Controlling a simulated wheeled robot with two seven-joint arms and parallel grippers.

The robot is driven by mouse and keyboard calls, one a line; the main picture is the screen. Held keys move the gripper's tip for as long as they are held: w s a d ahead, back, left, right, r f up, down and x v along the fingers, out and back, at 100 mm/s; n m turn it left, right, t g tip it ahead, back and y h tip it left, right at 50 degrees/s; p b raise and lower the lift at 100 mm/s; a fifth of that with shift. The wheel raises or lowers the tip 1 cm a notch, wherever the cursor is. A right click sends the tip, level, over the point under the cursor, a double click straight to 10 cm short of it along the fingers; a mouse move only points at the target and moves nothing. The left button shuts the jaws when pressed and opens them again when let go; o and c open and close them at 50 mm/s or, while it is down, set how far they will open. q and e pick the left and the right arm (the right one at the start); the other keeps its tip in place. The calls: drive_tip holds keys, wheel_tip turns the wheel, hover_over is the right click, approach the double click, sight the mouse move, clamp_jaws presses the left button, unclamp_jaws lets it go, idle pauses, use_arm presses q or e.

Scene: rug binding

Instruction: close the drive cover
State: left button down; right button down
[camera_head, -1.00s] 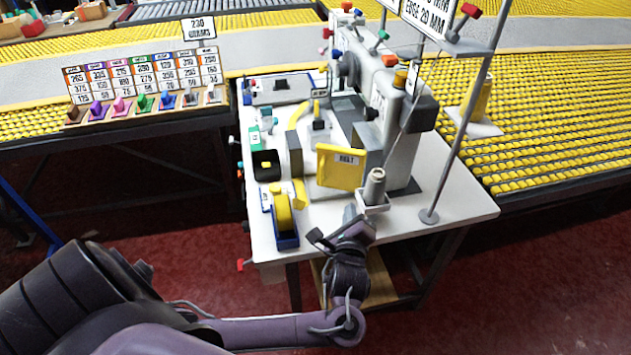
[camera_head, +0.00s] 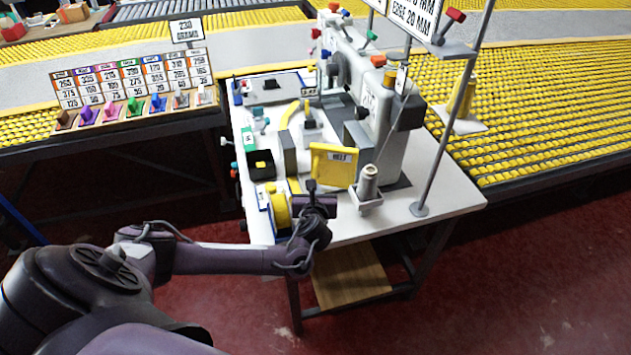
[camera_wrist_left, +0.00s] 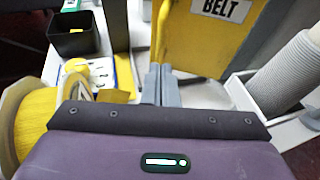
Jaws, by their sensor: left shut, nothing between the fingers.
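The drive cover is a yellow panel (camera_head: 333,166) labelled "BELT". It stands upright and swung out at the front of the white sewing machine (camera_head: 385,120). It fills the upper middle of the left wrist view (camera_wrist_left: 208,40). My left gripper (camera_head: 311,186) is at the cover's lower left side in the head view. In the left wrist view its fingers (camera_wrist_left: 160,86) are together and empty, right at the cover's left edge. I cannot tell whether they touch it. My right gripper is in neither view.
A yellow tape roll on a blue holder (camera_head: 279,208) stands just left of my gripper. A grey cone on a white stand (camera_head: 368,187) is right of the cover. A black bin (camera_head: 262,165) and grey blocks (camera_head: 288,153) stand behind. A pole (camera_head: 450,120) rises at the right.

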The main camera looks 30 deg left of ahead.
sight(316, 176)
use_arm(q)
drive_tip(key=w+a, duration=0.1)
drive_tip(key=w, duration=0.2)
drive_tip(key=shift+a, duration=0.4)
drive_tip(key=shift+a, duration=0.1)
drive_tip(key=w+a+m+t+h+b, duration=0.2)
drive_tip(key=w+a+m+h+b, duration=0.2)
drive_tip(key=w+b, duration=0.6)
drive_tip(key=shift+w+a+m+h, duration=0.4)
drive_tip(key=shift+w+a+h, duration=0.45)
drive_tip(key=shift+w, duration=0.25)
drive_tip(key=shift+a, duration=0.15)
